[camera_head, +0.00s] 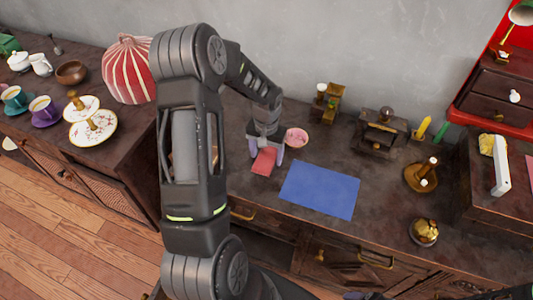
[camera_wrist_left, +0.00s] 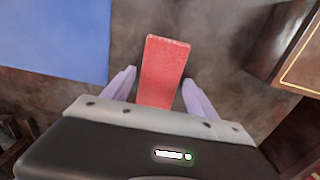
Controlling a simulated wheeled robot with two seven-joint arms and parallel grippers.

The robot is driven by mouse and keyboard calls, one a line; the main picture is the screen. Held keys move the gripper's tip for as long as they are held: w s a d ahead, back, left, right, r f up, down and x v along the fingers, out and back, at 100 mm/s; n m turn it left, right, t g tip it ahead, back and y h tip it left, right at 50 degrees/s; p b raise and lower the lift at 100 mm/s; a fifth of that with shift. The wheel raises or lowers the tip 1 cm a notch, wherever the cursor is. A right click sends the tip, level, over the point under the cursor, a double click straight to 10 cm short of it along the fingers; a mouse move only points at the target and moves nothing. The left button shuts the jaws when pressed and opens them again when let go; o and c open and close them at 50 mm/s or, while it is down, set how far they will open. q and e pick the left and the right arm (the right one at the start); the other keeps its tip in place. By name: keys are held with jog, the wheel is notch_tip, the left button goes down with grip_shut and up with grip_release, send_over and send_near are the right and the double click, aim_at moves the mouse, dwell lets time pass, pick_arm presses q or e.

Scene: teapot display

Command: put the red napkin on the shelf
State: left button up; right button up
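The red napkin (camera_head: 263,162) is a small flat rectangle at the front of the dark wooden counter, left of a blue cloth. My left gripper (camera_head: 267,151) is low over it, with a finger on each side. In the left wrist view the napkin (camera_wrist_left: 163,75) reaches out between the two pale fingers (camera_wrist_left: 160,88). A narrow gap shows on the left side, so the gripper looks open around it. Whether the napkin touches the counter is hard to tell. A red-edged shelf (camera_head: 478,127) stands at the upper right. My right gripper does not show.
The blue cloth (camera_head: 320,189) lies right of the napkin; a pink bowl (camera_head: 297,137) is just behind. Wooden stands (camera_head: 381,133), a candle holder (camera_head: 421,176) and a gold-topped jar (camera_head: 424,232) stand farther right. A striped red vase (camera_head: 129,70) and cups are at left.

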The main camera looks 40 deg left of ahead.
aim_at(266, 157)
pick_arm(q)
jog(key=shift+o, duration=0.6)
jog(key=shift+r, duration=0.2)
notch_tip(266, 157, up, 12)
jog(key=shift+o, duration=0.6)
